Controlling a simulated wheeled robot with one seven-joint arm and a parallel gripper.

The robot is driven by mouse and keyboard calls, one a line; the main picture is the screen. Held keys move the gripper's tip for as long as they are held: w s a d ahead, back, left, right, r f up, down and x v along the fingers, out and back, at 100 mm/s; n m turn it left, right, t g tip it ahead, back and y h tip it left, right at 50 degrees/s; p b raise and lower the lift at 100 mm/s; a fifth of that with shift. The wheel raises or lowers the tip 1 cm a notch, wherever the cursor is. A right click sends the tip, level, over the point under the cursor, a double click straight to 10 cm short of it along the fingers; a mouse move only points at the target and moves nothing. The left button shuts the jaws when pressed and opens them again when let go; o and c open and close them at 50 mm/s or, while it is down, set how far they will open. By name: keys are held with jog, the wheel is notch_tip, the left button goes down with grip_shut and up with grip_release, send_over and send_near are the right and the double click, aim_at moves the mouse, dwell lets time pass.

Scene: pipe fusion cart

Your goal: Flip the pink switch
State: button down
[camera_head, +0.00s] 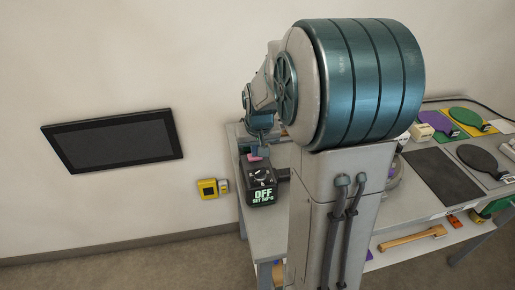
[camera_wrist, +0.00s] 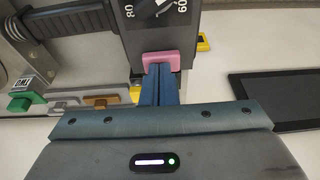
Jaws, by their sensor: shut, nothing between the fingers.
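The pink switch (camera_wrist: 162,60) sits on the end of a dark control box (camera_wrist: 150,30) in the wrist view. In the head view the pink switch (camera_head: 254,158) shows at the top of the box (camera_head: 258,181), whose display reads OFF and SET 20°C or similar. My gripper (camera_wrist: 158,72) is shut and empty, with its blue fingertips right at the pink switch's near edge. I cannot tell whether they touch. In the head view my gripper is mostly hidden behind my arm, just above the box.
A worktable (camera_head: 270,235) carries the box. Paddle-shaped tools (camera_head: 478,158) and a dark mat (camera_head: 442,175) lie at its right. A wooden-handled tool (camera_head: 412,238) lies on the lower shelf. A dark wall screen (camera_head: 113,140) and a yellow box (camera_head: 208,188) are left.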

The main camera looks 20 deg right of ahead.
jog(key=shift+a, duration=0.2)
jog(key=shift+d+r, duration=0.1)
jog(key=shift+r, duration=0.3)
notch_tip(320, 180, up, 4)
jog(key=p, duration=0.3)
jog(key=shift+w, duration=0.1)
jog(key=b+v, duration=0.1)
jog(key=v, duration=0.8)
jog(key=shift+s+a+r, duration=0.2)
jog(key=shift+a, duration=0.1)
